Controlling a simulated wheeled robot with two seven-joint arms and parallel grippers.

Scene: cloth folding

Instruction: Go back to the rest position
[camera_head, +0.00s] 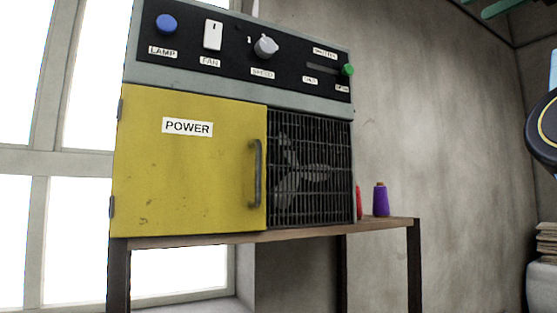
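Neither of my grippers shows in the head view. No cloth shows either. A control box (190,165) stands on a wooden table (300,233). Its yellow door (185,190) reads POWER, has a grey handle (257,174) on its right side, and looks shut. On the black panel above are a blue LAMP button (166,24), a white FAN switch (212,35), a grey SPEED knob (266,46) and a slider with a green knob (347,70). A fan (300,175) sits behind a grille right of the door.
A purple spool (380,199) and a red object (358,201) stand on the table right of the box. Bright windows (90,90) are behind at left, a grey wall (440,120) at right. A dark round part with a yellow ring (546,128) is cut off at the right edge.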

